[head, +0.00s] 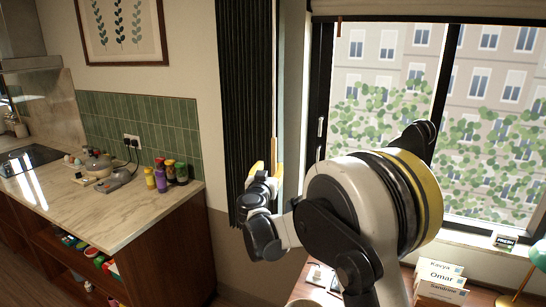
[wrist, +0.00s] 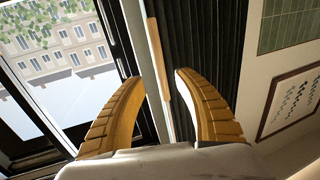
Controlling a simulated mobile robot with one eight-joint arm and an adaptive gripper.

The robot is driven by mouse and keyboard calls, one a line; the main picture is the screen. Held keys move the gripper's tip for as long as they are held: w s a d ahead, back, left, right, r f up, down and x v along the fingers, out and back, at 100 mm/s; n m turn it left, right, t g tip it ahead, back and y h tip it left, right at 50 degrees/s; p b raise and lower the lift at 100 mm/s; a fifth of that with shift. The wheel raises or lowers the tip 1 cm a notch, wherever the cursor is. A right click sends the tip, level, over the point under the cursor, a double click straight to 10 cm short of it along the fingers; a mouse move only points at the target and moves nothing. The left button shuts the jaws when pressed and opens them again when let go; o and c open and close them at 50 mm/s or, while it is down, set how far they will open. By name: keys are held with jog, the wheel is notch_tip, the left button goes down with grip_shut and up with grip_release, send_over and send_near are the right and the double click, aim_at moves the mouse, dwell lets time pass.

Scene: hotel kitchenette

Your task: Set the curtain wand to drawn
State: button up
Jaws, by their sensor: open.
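The dark pleated curtain (head: 244,90) hangs bunched at the left side of the window; it also shows in the wrist view (wrist: 207,40). The curtain wand, a slim upright rod with a pale wooden grip (wrist: 157,55), hangs along the curtain's window-side edge. In the head view its grip (head: 280,150) is partly hidden behind my gripper (head: 267,160). In the wrist view my gripper (wrist: 158,76) is open, with yellow-brown ribbed fingers. I see no contact.
The window (head: 430,110) is right of the curtain, its sill (head: 455,238) below. A counter (head: 90,205) with colourful jars (head: 170,173) is at left. A framed picture (head: 123,30) hangs above.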

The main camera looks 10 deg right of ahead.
aim_at(274, 159)
jog(key=b+x, duration=0.1)
jog(key=x, duration=0.7)
jog(key=shift+w+d, duration=0.1)
grip_shut()
